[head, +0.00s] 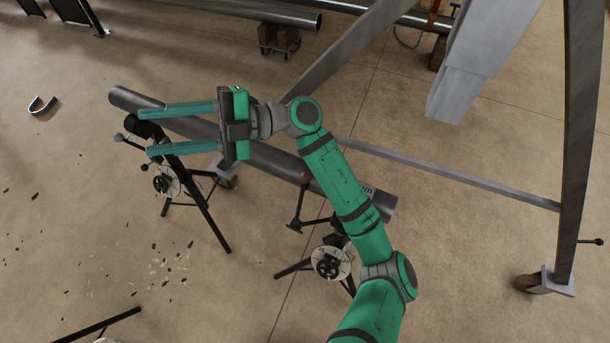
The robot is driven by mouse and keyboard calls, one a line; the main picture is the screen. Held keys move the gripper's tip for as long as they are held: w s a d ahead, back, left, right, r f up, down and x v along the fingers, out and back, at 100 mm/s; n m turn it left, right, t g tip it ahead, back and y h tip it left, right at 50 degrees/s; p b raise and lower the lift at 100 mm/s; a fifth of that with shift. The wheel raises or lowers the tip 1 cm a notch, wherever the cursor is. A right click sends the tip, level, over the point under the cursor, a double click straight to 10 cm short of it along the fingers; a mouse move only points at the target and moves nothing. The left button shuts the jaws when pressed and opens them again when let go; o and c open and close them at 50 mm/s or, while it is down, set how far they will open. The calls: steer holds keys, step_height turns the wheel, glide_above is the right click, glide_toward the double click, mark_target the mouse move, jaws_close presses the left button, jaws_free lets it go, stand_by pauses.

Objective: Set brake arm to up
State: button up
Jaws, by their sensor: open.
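My green gripper (148,130) is open, its two long fingers pointing left. In the picture it overlaps the left part of a long dark pipe (272,160); I cannot tell how far above it is. The pipe lies across a left stand (204,206) and a right stand (331,262), each with a round disc. A short dark lever (298,205) with a wider foot hangs below the pipe near the right stand. I cannot tell which is the brake arm.
A grey frame (583,150) with a crossbar (450,173) and a caster wheel (530,283) stands at the right. More pipes (270,15) lie at the back.

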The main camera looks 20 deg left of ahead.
step_height(320, 180, down, 6)
steer(key=w+d+m+t+h, duration=0.1)
steer(key=w+t+h, duration=0.2)
steer(key=h, duration=0.1)
steer(key=m+t+h, duration=0.6)
steer(key=m+h, duration=0.1)
steer(key=h, duration=0.3)
glide_toward(307, 173)
steer(key=x, duration=1.1)
steer(key=shift+s+a+f, duration=0.1)
steer(key=shift+f, duration=0.1)
jaws_close()
